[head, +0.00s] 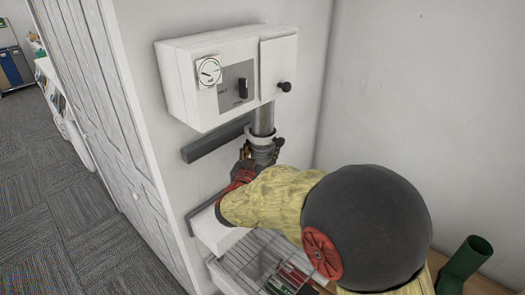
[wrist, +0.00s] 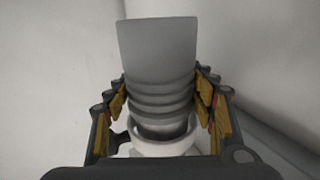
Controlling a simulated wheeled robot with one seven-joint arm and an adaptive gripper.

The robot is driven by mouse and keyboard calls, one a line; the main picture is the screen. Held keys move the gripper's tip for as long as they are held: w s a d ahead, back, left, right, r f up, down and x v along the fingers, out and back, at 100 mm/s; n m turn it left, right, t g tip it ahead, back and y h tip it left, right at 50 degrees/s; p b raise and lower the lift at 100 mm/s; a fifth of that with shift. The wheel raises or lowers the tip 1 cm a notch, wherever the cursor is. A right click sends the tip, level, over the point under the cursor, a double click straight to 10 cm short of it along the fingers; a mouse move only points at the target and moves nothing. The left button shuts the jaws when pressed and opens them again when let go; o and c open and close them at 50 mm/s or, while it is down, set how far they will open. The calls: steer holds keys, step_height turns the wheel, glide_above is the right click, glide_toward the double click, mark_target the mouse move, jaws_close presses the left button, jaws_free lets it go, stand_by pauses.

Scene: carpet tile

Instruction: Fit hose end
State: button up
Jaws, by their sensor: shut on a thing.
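A grey hose end (wrist: 158,50) with a smooth wide part and several ribs fills the middle of the wrist view. My gripper (wrist: 161,88) has its padded fingers on both sides of the ribbed part and is shut on it. A pale ring (wrist: 165,143) sits around the narrower grey part nearer the camera. In the head view my gripper (head: 261,154) is just below a grey pipe (head: 263,119) under the white wall box (head: 228,75). A pale collar (head: 260,135) shows between them. My fingers partly hide the hose end there, and I cannot tell how it meets the pipe.
The box has a round dial (head: 209,71), a dark switch (head: 243,88) and a black knob (head: 285,87). A dark grey bar (head: 214,140) is on the wall beside my gripper. Below are a wire rack (head: 250,258) and a green tube (head: 466,262). A wall closes the right side.

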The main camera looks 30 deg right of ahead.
mark_target(263, 162)
stand_by(0.3)
steer(key=shift+f+b, duration=1.7)
steer(key=shift+f, duration=1.2)
steer(key=shift+f+b, duration=0.9)
steer(key=shift+f, duration=1)
steer(key=o, duration=1.3)
steer(key=shift+f, duration=0.1)
steer(key=v, duration=1.2)
